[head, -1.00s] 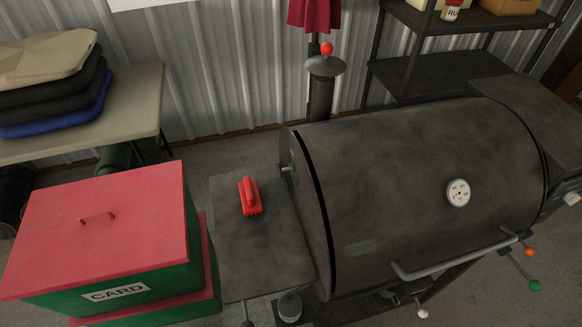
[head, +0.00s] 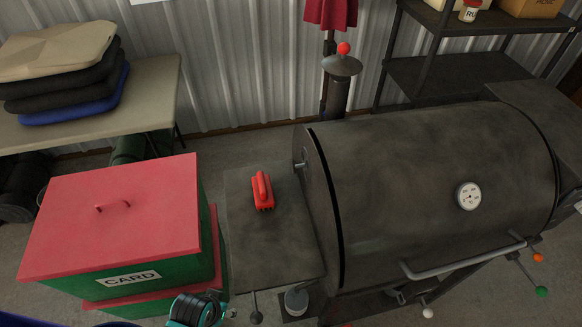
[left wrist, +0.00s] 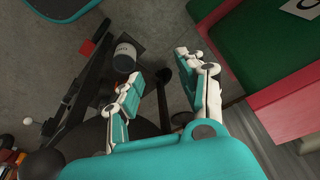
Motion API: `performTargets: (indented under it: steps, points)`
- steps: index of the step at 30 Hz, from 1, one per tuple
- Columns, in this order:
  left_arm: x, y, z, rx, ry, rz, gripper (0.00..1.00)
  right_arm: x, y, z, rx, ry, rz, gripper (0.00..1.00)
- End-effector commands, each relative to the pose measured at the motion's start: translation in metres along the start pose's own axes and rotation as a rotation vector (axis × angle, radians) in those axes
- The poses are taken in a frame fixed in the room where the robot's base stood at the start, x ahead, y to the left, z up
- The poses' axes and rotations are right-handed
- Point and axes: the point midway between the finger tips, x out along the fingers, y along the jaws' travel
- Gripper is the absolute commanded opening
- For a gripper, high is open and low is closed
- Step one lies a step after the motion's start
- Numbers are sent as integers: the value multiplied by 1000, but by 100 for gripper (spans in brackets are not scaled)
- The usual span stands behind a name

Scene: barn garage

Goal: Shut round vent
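The dark smoker grill (head: 440,170) has a chimney (head: 335,98) at its back left with a round grey cap (head: 342,64) and a red ball knob on top. Knobs show at the grill's lower right: white (head: 427,312), green (head: 541,292) and orange (head: 538,257). I cannot tell which part is the round vent or whether it is open. My left gripper (head: 195,310) is low at the front, between the card box and the grill's side shelf. In the left wrist view its fingers (left wrist: 163,88) are apart and hold nothing visible. My right gripper is out of view.
A red-lidded green card box (head: 115,215) stands left of the grill. A red brush (head: 262,190) lies on the side shelf (head: 265,245). A grey can (head: 297,300) hangs below the shelf; folded cloths (head: 65,75) lie on the table (head: 150,95) at back left.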

Motion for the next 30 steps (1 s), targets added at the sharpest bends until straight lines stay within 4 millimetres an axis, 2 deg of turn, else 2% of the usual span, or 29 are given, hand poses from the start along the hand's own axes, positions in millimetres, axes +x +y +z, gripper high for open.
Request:
performTargets:
  steps: [1, 3, 12, 14, 18, 23, 27, 30]
  points:
    - [-20, 0, -9, 0, 14, 0, 39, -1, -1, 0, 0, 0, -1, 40]
    - [-42, -1, -17, -1, 24, -1, 39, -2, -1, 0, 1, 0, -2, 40]
    - [-116, -2, -36, -1, 62, -2, 39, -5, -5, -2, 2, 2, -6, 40]
    - [-133, 0, -51, 9, 113, 11, 39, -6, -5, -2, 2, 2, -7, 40]
    - [-132, 14, -98, 24, 276, 95, 39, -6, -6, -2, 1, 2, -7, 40]
    - [-137, 29, -142, 16, 435, 215, 39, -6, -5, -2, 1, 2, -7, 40]
    - [-147, 38, -179, -17, 561, 353, 39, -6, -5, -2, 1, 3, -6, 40]
    - [-158, 36, -204, -69, 641, 472, 39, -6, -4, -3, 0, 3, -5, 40]
